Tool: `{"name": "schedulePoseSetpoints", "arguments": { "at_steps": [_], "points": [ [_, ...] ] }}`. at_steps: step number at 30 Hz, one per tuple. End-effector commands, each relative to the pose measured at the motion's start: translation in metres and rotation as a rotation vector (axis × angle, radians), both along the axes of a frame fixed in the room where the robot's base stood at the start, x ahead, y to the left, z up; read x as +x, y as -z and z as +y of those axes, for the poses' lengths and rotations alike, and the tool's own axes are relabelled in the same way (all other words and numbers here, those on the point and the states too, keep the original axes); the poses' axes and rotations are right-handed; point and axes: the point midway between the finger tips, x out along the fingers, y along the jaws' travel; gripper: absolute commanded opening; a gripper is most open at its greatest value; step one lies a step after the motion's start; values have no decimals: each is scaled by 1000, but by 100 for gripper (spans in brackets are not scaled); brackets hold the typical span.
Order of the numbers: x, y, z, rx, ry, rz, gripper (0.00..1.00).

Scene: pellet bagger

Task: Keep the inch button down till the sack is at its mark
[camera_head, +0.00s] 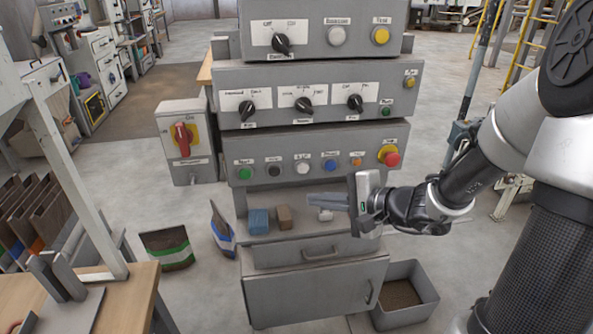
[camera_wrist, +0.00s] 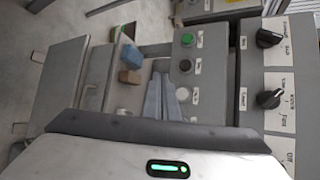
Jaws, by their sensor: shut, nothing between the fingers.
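A row of push buttons runs across the grey control cabinet (camera_head: 320,165): a green one (camera_head: 244,174), a black one (camera_head: 274,171), a white one (camera_head: 302,167), a blue one (camera_head: 329,165) and a small orange one. Their labels are too small to read, so I cannot tell which is the inch button. My gripper (camera_head: 312,201) is shut and empty, pointing left, below the row in the head view. In the wrist view its fingertips (camera_wrist: 162,80) appear beside the white button (camera_wrist: 182,94); contact is not visible. A green-striped sack (camera_head: 168,249) and a blue-and-white sack (camera_head: 222,232) stand on the floor. No sack mark is discernible.
A red emergency stop (camera_head: 390,156) sits at the row's right end. Rotary switches (camera_head: 303,104) are above. A blue block (camera_head: 258,221) and a brown block (camera_head: 284,217) lie on the ledge below. A grey bin (camera_head: 405,294) stands right of the cabinet; a wooden bench is at lower left.

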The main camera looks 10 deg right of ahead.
Motion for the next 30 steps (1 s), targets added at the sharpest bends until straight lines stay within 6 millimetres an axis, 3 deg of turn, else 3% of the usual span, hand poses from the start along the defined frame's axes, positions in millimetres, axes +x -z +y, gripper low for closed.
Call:
{"name": "schedulePoseSetpoints", "arguments": {
  "at_steps": [11, 30],
  "points": [
    [4, 0, 1, 0, -4, 0, 0],
    [80, 1, 2, -1, -5, 0, 0]
  ]
}}
